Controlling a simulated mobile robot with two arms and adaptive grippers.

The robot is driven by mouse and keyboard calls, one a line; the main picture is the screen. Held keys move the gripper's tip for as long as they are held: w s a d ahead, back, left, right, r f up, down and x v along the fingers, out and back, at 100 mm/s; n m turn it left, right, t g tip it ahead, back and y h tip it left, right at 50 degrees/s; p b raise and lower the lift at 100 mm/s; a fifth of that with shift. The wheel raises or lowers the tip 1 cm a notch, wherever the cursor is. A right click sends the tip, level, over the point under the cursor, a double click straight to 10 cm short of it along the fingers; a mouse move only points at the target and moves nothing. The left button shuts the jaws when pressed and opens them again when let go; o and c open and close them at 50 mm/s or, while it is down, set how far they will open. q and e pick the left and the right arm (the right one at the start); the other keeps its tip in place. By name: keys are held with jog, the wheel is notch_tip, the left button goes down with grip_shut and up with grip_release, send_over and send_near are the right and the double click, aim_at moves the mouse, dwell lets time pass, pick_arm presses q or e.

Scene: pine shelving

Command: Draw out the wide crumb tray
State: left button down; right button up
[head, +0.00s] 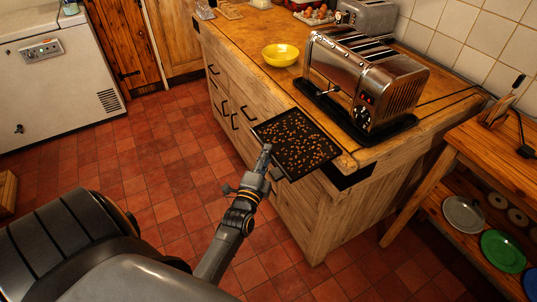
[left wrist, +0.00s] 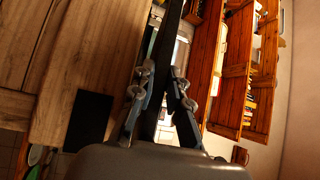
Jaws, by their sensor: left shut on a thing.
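The wide crumb tray (head: 295,143) is a flat black tray strewn with brown crumbs. In the head view it reaches out past the counter's front edge, in front of the chrome toaster (head: 365,80). Whether its back end is still under the toaster I cannot tell. My left gripper (head: 265,158) is shut on the tray's outer edge. In the left wrist view the tray shows edge-on as a dark band between the fingers of my left gripper (left wrist: 163,75). My right gripper is not in view.
A yellow bowl (head: 281,55) stands on the wooden counter (head: 245,45), left of the toaster. A second toaster (head: 368,16) and eggs (head: 314,14) are at the back. A wooden shelf unit (head: 480,150) with plates stands right. The tiled floor (head: 150,160) before the drawers is clear.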

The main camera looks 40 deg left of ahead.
pick_arm(q)
jog(key=shift+s+a+r+p, duration=0.2)
jog(key=shift+s+a+p, duration=0.15)
jog(key=shift+s+p, duration=0.35)
jog(key=shift+s+a+r+p, duration=0.2)
jog(key=shift+s+a+p, duration=0.15)
jog(key=shift+s, duration=0.5)
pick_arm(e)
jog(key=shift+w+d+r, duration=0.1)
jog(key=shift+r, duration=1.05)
pick_arm(q)
notch_tip(320, 180, up, 7)
jog(key=p, duration=0.7)
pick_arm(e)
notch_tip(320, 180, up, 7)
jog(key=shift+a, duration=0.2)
pick_arm(q)
jog(key=shift+d, duration=0.1)
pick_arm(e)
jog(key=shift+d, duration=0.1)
